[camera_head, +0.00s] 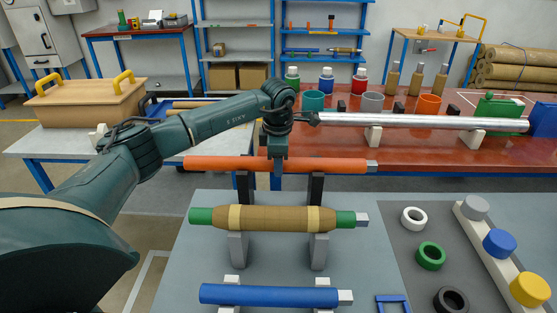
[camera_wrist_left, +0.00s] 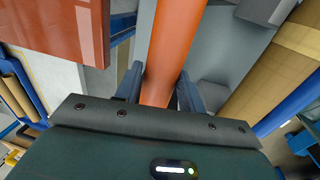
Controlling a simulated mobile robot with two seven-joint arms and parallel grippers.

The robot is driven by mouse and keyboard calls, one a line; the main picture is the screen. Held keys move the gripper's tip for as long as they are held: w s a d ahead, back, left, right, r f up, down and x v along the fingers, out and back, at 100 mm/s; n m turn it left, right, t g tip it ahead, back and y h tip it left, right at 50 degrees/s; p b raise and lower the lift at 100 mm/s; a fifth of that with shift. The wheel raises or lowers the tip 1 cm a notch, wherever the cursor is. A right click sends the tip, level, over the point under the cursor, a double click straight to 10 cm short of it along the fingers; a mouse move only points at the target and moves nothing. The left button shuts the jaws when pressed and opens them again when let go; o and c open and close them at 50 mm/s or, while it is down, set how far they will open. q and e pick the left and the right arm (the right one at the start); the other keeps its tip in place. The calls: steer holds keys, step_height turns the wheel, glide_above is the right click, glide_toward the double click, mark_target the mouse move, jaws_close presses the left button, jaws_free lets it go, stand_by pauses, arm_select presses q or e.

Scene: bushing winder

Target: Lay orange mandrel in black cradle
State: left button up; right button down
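The orange mandrel (camera_head: 230,163) is a long orange bar with a grey square end, lying level across the back of the grey table. My left gripper (camera_head: 278,158) points down on its middle. In the left wrist view the mandrel (camera_wrist_left: 170,50) runs between my left gripper's two fingers (camera_wrist_left: 160,85), which sit close on both sides and look shut on it. I cannot tell whether the mandrel touches the cradle. My right gripper is not in view.
A brown-wrapped green mandrel (camera_head: 280,218) lies on grey supports in front, and a blue bar (camera_head: 270,295) on white supports nearer. Rings and coloured caps are at the right. A silver bar (camera_head: 400,121) lies on the red table (camera_head: 420,160) behind.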

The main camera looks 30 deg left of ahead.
arm_select(q)
steer(key=o, duration=0.4)
steer(key=shift+o, duration=0.2)
steer(key=shift+s+f, duration=0.1)
step_height(320, 180, up, 13)
steer(key=s+d, duration=0.1)
steer(key=shift+s+b, duration=0.35)
steer(key=shift+b, duration=0.1)
